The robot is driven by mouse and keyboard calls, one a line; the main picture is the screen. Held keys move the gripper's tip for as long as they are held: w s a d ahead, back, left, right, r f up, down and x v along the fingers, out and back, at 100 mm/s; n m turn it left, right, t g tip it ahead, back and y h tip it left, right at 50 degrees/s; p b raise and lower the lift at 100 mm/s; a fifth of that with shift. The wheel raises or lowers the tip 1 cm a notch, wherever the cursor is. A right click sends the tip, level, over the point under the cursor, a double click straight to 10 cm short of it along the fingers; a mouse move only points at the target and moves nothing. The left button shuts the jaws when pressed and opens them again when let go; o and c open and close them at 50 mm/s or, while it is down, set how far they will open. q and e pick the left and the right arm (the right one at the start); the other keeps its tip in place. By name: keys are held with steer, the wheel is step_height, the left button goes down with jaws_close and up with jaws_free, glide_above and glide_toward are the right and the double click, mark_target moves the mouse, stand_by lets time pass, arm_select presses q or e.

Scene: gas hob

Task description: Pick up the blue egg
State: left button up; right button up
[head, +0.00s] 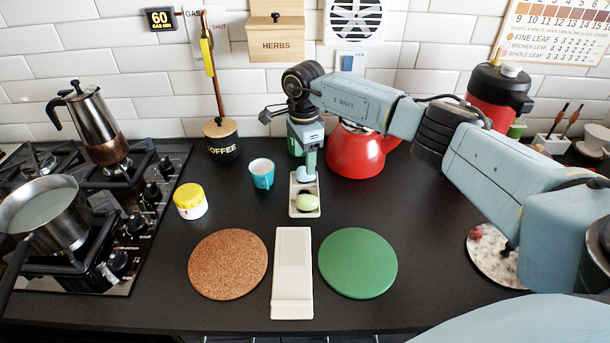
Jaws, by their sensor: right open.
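The pale blue egg (306,176) sits in the back part of a small white tray (306,213) in the middle of the counter. A pale green egg (307,203) sits in front of it in the same tray. My right gripper (305,169) points down right over the blue egg, with its fingertips at the egg's height in the picture. It is open. Its fingers hide the upper part of the blue egg, and I cannot tell whether they touch it. My left gripper is out of view.
A red kettle (354,152) stands close right of my gripper, and a teal cup (262,174) stands left of the tray. In front lie a cork mat (228,264), a white rest (292,270) and a green mat (358,263). The gas hob (135,225) is at left.

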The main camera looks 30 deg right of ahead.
step_height(320, 180, down, 4)
steer(key=shift+d+r, duration=0.1)
steer(key=shift+r, duration=0.1)
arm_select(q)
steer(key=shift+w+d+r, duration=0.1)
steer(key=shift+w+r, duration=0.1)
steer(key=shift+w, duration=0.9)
arm_select(e)
steer(key=c, duration=0.8)
steer(key=shift+o, duration=0.2)
steer(key=shift+r, duration=0.1)
